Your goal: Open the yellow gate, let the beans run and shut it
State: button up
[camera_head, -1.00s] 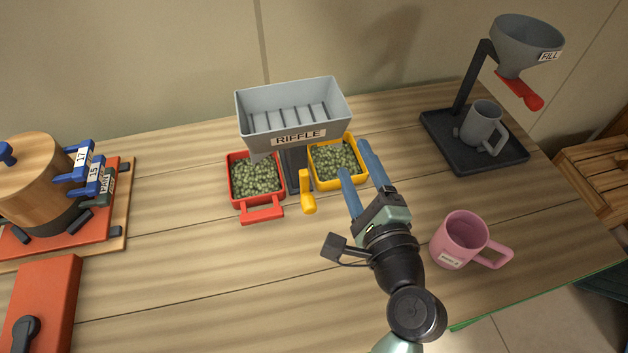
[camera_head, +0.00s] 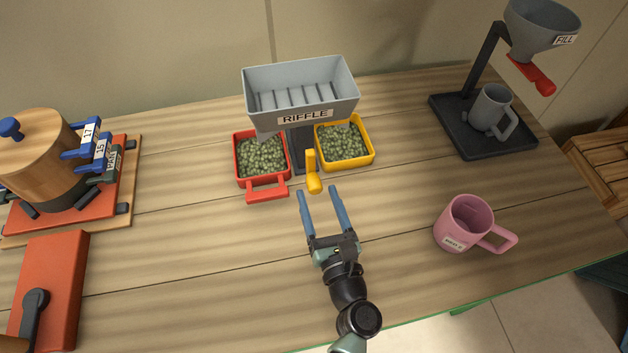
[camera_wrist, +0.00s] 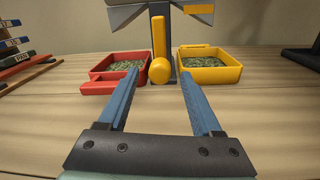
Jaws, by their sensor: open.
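The yellow lever (camera_head: 311,160) is a narrow bar with a round knob at the front of the grey riffle box (camera_head: 301,92), marked RIFFLE. In the wrist view the lever (camera_wrist: 159,40) stands upright before the dark post, its knob between and beyond my fingertips. My gripper (camera_head: 316,191) is open and empty, low over the table, its fingers pointing at the lever; it also shows in the wrist view (camera_wrist: 160,75). Green beans lie in the red tray (camera_head: 237,163) and the yellow tray (camera_head: 371,152). No beans show in the riffle box.
A FILL funnel (camera_head: 540,25) with a red lever stands at the right, a grey mug (camera_head: 489,108) below it. A pink mug (camera_head: 463,225) stands at front right. A wooden pot (camera_head: 38,150) and a red box (camera_head: 50,290) are at the left. Bare table surrounds my gripper.

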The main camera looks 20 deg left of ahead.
aim_at(316, 192)
jog(key=shift+x, duration=2)
grip_shut()
